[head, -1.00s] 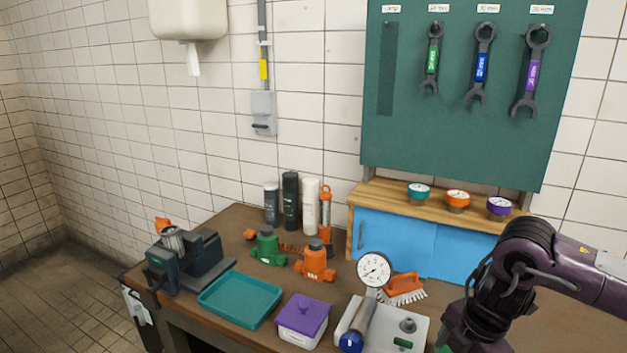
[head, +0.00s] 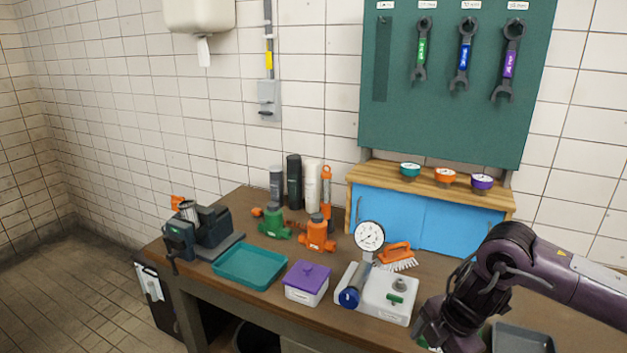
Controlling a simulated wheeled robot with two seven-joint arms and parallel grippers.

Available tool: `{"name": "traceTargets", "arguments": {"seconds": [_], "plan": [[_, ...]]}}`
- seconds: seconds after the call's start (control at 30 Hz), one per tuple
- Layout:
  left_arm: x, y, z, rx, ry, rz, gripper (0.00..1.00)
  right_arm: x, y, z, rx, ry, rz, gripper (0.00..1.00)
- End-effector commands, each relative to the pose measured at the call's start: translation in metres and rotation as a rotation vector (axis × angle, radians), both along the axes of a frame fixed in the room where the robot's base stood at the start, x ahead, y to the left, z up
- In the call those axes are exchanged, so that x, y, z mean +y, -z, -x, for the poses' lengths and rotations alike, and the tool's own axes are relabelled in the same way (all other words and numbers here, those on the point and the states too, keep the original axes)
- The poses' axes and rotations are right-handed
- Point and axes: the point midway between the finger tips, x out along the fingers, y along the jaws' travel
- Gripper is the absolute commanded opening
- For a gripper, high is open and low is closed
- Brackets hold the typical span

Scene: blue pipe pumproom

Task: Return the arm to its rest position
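My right arm comes in from the right edge, bent over the front right of the workbench (head: 330,305). Its gripper (head: 432,333) points down at the bottom of the picture, just right of the white test block with the dial gauge (head: 369,236). The fingertips are not clear, so I cannot tell whether it is open or shut. A small bit of green shows beside it at the bottom edge. My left arm and gripper are not in view.
On the bench stand a vise (head: 200,232), a teal tray (head: 250,266), a purple-lidded box (head: 306,283), green and orange valve bodies, a brush (head: 397,256) and a blue cabinet (head: 430,219). A grey tray (head: 522,339) lies right of the gripper. Wrenches hang on a green board (head: 455,110).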

Motion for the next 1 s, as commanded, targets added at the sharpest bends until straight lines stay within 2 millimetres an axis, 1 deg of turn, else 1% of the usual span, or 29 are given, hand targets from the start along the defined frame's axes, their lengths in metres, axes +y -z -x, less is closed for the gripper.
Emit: {"name": "traceTargets", "arguments": {"seconds": [0.1,0.17,0.2,0.27,0.37,0.47,0.5,0.57,0.6,0.67,0.7,0.77,0.8,0.87,0.9,0.97,1.0], "plan": [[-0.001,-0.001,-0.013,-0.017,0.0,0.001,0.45,0.021,0.013,-0.011,-0.006,0.003,-0.063,0.74],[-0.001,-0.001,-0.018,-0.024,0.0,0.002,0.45,0.032,0.019,-0.018,-0.013,0.008,-0.102,0.74],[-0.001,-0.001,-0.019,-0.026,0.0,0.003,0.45,0.041,0.024,-0.024,-0.019,0.012,-0.132,0.74],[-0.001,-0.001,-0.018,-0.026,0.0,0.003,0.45,0.054,0.033,-0.031,-0.025,0.023,-0.179,0.74],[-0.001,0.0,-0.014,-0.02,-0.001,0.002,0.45,0.08,0.051,-0.046,-0.038,0.057,-0.273,0.74],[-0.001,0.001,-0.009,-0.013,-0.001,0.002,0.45,0.107,0.078,-0.063,-0.048,0.126,-0.394,0.74],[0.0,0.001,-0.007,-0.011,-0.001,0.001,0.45,0.118,0.092,-0.07,-0.052,0.168,-0.448,0.74],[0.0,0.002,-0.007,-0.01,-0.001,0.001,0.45,0.129,0.116,-0.079,-0.057,0.248,-0.523,0.74],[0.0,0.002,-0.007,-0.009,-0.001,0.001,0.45,0.133,0.134,-0.083,-0.058,0.309,-0.567,0.74],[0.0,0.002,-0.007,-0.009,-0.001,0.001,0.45,0.135,0.166,-0.086,-0.057,0.41,-0.622,0.74],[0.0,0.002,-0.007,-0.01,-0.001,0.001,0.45,0.133,0.189,-0.085,-0.055,0.485,-0.65,0.74],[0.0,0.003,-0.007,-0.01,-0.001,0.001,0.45,0.126,0.229,-0.078,-0.047,0.607,-0.677,0.74],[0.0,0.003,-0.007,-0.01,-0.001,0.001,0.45,0.119,0.258,-0.069,-0.04,0.693,-0.685,0.74],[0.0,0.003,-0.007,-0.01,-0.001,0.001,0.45,0.107,0.298,-0.051,-0.029,0.813,-0.682,0.74],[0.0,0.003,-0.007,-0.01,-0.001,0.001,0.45,0.098,0.323,-0.038,-0.022,0.886,-0.672,0.74],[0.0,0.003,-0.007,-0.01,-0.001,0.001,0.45,0.085,0.359,-0.011,-0.006,0.986,-0.647,0.74],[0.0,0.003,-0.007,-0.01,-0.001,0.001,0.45,0.076,0.381,0.007,0.003,1.049,-0.627,0.74]]}}
